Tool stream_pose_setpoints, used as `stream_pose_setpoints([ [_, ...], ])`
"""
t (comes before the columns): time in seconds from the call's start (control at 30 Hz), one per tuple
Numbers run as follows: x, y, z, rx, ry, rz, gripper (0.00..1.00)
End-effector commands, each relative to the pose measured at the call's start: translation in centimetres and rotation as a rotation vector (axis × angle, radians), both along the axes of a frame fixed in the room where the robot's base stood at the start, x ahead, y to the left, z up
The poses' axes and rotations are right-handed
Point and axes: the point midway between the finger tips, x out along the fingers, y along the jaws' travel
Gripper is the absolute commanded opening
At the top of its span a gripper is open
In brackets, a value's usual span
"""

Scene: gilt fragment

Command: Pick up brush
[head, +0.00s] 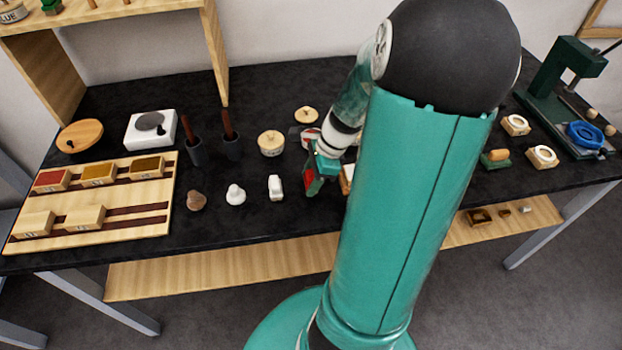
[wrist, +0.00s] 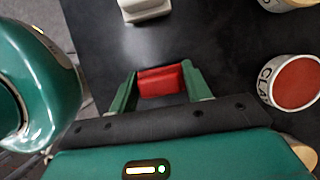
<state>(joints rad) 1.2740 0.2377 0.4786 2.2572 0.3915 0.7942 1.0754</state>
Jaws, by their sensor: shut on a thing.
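My gripper (wrist: 161,82) is shut on a red block-like thing (wrist: 160,81), which spans the space between its two green fingers. In the head view my gripper (head: 313,180) is low over the dark table, partly behind my arm, with the red thing showing at its side. I cannot tell from its shape whether this is the brush. Two upright brown handles (head: 187,128) (head: 227,124) stand in dark cups at the middle left; their lower ends are hidden. Whether the red thing touches the table is not clear.
A round container of red clay (wrist: 295,82) stands close right of my gripper. A white block (head: 275,187) and white knob-shaped piece (head: 235,195) lie to its left. A wooden tray (head: 140,218) with several boxes fills the left. A green press (head: 560,90) stands far right.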

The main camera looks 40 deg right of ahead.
Motion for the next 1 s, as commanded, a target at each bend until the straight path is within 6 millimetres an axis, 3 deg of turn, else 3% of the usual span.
stream_pose_setpoints([
  [0.2, 0.1, -0.1, 2.8, -0.007, -0.003, 0.001, 0.26],
  [0.5, -5.2, -0.3, 8.9, -0.009, -0.004, -0.002, 0.26],
  [0.73, -10.9, -0.6, 11.2, -0.002, -0.002, -0.003, 0.26],
  [1.0, -13.8, -0.8, 12.4, -0.001, -0.002, -0.001, 0.26],
])
